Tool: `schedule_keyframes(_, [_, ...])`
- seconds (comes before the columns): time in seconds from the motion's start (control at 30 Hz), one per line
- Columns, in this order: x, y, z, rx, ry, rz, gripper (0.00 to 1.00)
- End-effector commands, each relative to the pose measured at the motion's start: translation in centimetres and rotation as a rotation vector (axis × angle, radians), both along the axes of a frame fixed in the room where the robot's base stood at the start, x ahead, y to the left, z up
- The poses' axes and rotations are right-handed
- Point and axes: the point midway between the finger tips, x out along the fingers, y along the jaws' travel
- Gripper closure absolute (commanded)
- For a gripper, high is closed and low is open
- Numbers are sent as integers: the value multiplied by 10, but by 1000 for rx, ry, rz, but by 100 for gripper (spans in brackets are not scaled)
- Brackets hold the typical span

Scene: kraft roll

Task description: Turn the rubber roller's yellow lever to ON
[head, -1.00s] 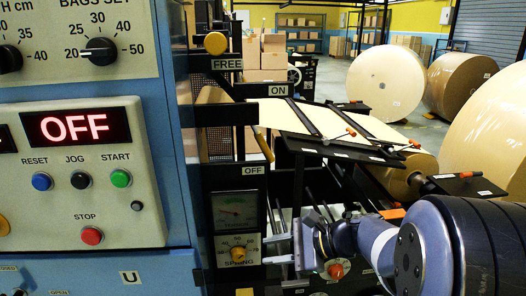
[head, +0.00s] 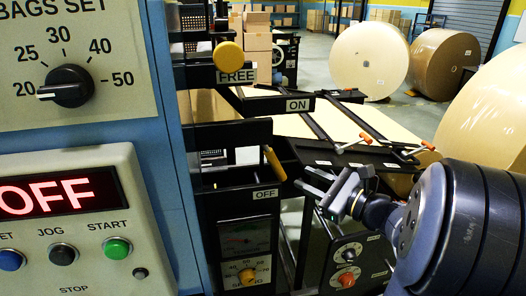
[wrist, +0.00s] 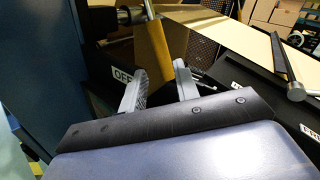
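The yellow lever (head: 274,163) sits between the ON label (head: 298,104) above and the OFF label (head: 265,193) below. Its lower end points down toward OFF. In the wrist view the yellow lever (wrist: 156,49) stands just beyond my fingertips, at the top centre. My gripper (head: 311,184) is a little right of and below the lever in the head view, apart from it. In the wrist view my gripper (wrist: 160,72) has its two fingers spread with nothing between them. The OFF label (wrist: 123,76) is partly hidden behind the left finger.
A yellow knob (head: 229,55) sits above the FREE label (head: 236,77). The blue control cabinet (head: 160,90) stands close on the left, its display reading OFF. Orange-handled bars (head: 366,137) lie over the paper web at right. Large paper rolls (head: 370,62) stand behind.

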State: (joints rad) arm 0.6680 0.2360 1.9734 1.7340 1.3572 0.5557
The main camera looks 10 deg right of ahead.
Motion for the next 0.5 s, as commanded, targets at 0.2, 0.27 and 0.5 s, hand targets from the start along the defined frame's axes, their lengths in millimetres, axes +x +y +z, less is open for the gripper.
schedule_keyframes(0.2, [10,8,0,1,1,3,70])
schedule_keyframes(0.27, [16,13,0,1,1,4,70])
schedule_keyframes(0.5, [48,37,0,0,1,5,70])
